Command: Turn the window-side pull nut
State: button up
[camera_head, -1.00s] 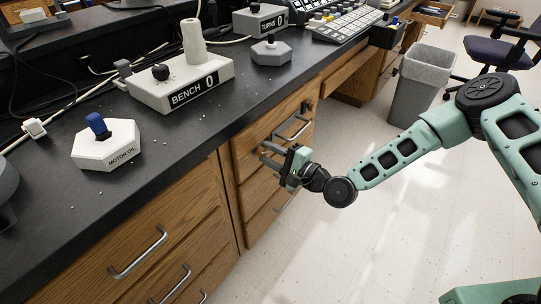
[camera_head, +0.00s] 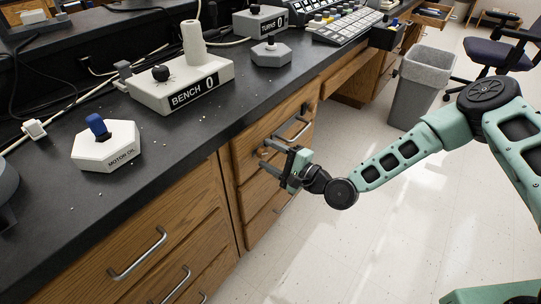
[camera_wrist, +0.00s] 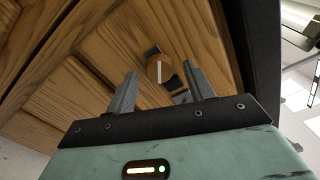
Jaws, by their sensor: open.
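My gripper (camera_head: 268,156) is open and empty in front of the right-hand wooden drawer stack. In the wrist view its two grey fingers (camera_wrist: 159,72) point at the drawer fronts. A round brown nut (camera_wrist: 160,68) with a pale line across it appears between the fingertips there. The line runs close to upright. A dark metal drawer pull (camera_wrist: 180,97) shows partly behind the nut and the right finger. I cannot tell whether the fingertips reach around the nut or stop short of it. In the head view the gripper hides most of this spot.
A metal drawer pull (camera_head: 294,130) sits just above my gripper. The black bench top (camera_head: 165,160) carries a BENCH counter (camera_head: 180,88), a TURNS counter (camera_head: 261,20) and a white MOTOR OIL block (camera_head: 106,146). A grey bin (camera_head: 420,88) stands at right. Open floor lies below my arm.

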jog(key=p+v, duration=0.1)
jog(key=v, duration=1.6)
jog(key=shift+d+f, duration=0.1)
